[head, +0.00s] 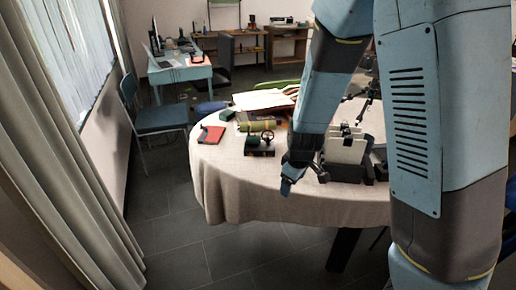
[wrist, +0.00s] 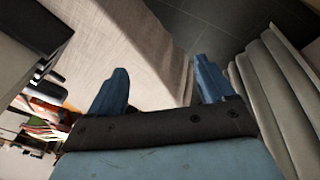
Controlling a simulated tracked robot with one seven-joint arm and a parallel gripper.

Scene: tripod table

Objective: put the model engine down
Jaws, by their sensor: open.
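The model engine (head: 260,144), a small dark green model with a black wheel on top, stands upright on the cloth-covered round table (head: 236,185) in the head view. My gripper (head: 287,187) is to the right of it and nearer to me, above the table's front edge, and apart from it. In the wrist view my gripper (wrist: 160,76) has its two blue fingers spread, with nothing between them. I cannot make out the engine for sure in the wrist view.
A red notebook (head: 211,134) lies left of the engine, and a yellow-green cylinder (head: 258,126) lies behind it. A pale, dark-based device (head: 344,150) stands right of my gripper. An open book (head: 264,99) is farther back. The front left tabletop is clear.

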